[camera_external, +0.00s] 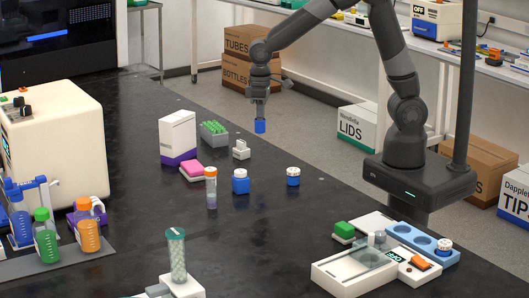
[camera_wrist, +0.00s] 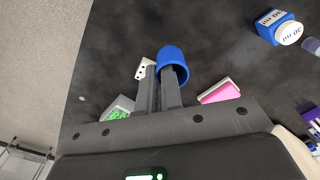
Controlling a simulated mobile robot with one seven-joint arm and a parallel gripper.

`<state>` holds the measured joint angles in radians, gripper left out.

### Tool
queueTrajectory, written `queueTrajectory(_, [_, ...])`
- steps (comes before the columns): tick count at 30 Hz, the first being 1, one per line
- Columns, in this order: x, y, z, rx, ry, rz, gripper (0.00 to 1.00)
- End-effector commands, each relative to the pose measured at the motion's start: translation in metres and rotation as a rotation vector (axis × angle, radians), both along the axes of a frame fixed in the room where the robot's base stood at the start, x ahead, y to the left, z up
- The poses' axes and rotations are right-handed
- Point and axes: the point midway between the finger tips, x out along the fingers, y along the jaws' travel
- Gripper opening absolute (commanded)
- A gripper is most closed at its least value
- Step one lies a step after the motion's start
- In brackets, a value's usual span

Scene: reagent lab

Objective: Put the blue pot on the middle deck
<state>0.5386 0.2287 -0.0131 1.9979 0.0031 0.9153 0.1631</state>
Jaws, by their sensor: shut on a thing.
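My gripper (camera_external: 260,112) hangs above the dark bench towards its back edge, pointing down. It is shut on a small blue pot (camera_external: 260,126), held clear of the bench. In the wrist view the blue pot (camera_wrist: 172,58) is at the fingertips, with its rim around the end of the right finger; the exact grip on its wall is hard to tell. No part is labelled middle deck.
A tall green-capped cylinder (camera_external: 177,258) is at the front. Bare bench lies between.

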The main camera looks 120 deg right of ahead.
Motion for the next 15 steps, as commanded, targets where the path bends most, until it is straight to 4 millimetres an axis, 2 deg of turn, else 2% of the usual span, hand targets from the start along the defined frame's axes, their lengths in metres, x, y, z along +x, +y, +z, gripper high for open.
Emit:
queueTrajectory(1, [-0.011,-0.015,0.000,0.000,0.000,-0.034,0.00])
queueTrajectory(3, [-0.023,-0.029,0.000,0.000,0.000,-0.067,0.00])
queueTrajectory(6, [-0.035,-0.044,0.000,0.001,-0.001,-0.101,0.00])
queueTrajectory(11, [-0.045,-0.055,-0.001,0.000,-0.001,-0.127,0.00])
queueTrajectory(15, [-0.044,-0.054,-0.002,0.001,-0.001,-0.129,0.00])
